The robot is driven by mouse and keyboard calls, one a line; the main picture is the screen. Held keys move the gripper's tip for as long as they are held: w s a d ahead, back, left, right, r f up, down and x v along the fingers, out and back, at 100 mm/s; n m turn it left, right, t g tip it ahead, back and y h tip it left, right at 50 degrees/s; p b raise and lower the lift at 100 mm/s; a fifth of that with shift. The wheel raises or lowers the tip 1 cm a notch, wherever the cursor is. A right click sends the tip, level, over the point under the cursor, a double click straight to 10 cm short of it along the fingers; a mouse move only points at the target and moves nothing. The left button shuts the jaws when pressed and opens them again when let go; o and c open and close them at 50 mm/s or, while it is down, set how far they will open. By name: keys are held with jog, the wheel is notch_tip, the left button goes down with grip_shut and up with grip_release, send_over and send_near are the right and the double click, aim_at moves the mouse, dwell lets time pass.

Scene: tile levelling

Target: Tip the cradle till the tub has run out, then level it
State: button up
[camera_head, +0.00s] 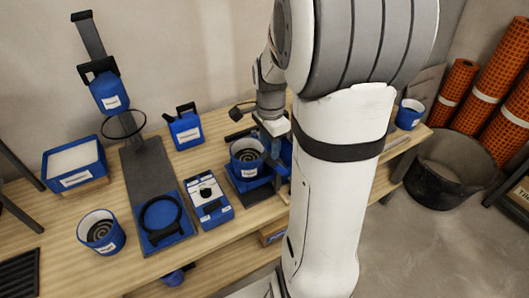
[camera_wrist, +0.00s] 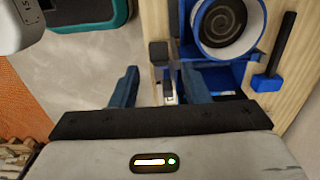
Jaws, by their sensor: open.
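The tub (camera_head: 246,158), blue with a white label and a dark swirled inside, sits in the blue cradle (camera_head: 262,186) on the bench and looks about upright. In the wrist view the tub (camera_wrist: 228,28) is at the upper right, showing the same dark swirl, with part of the cradle (camera_wrist: 240,70) below it. My gripper (camera_wrist: 160,86) is open. Its fingers stand apart on either side of a black block (camera_wrist: 158,53) beside the cradle, and touch is not clear. In the head view my arm hides part of the cradle's right side.
Another tub (camera_head: 100,231), a dial box (camera_head: 208,199), a blue jug (camera_head: 185,129) and a tall stand (camera_head: 150,185) occupy the bench to the left. In the wrist view a black-handled part (camera_wrist: 276,55) lies right of the cradle. A black bucket (camera_head: 450,170) stands on the floor.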

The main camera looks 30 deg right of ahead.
aim_at(269, 157)
notch_tip(269, 157, down, 6)
jog(key=shift+r, duration=0.25)
jog(key=shift+c, duration=0.5)
grip_shut()
jog(key=shift+a, duration=0.15)
